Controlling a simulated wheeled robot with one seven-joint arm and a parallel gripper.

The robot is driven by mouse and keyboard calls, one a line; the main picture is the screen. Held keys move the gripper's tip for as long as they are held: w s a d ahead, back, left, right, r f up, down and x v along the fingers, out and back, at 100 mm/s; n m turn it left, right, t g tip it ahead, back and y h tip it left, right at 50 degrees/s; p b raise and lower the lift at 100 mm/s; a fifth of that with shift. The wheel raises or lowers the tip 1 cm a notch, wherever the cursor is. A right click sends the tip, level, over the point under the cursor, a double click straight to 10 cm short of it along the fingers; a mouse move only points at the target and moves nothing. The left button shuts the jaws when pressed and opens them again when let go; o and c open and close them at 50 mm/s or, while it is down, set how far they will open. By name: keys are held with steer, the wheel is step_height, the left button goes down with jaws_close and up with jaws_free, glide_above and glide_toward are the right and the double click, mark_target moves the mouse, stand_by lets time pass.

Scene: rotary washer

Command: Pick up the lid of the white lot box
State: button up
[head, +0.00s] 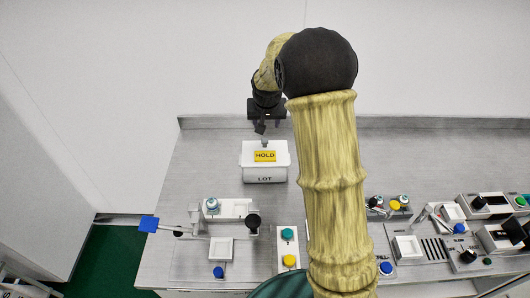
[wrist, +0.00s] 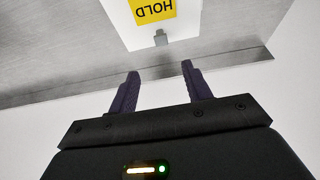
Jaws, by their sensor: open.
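The white lot box (head: 265,175) stands upright on the grey bench and is marked LOT on its front. Its white lid (head: 248,148) is on top, with a yellow HOLD label (head: 265,156). A small grey handle (wrist: 161,38) sticks out at the lid's edge in the wrist view, where the lid (wrist: 116,22) and label (wrist: 153,11) are cut off at the top. My gripper (head: 261,127) is just behind the box in the head view. In the wrist view my gripper (wrist: 163,82) is open and empty. The handle lies beyond the fingertips, roughly in line with the gap, apart from both fingers.
A device with a blue-ended lever (head: 149,224) stands front left. A panel with green and yellow buttons (head: 288,247) is in front of the box. More devices (head: 435,245) fill the right side. A low back ledge (head: 215,122) and wall are behind the box. Bench beside the box's left is clear.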

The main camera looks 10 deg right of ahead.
steer(key=p, duration=0.2)
glide_above(265, 141)
steer(key=s, duration=0.2)
steer(key=f, duration=0.6)
steer(key=shift+w+f, duration=0.2)
steer(key=shift+f, duration=0.2)
steer(key=shift+p+x, duration=1.2)
steer(key=shift+x, duration=1.45)
steer(key=shift+s+a+f, duration=0.1)
steer(key=shift+s+a, duration=0.1)
steer(key=shift+c, duration=0.4)
steer(key=c, duration=1)
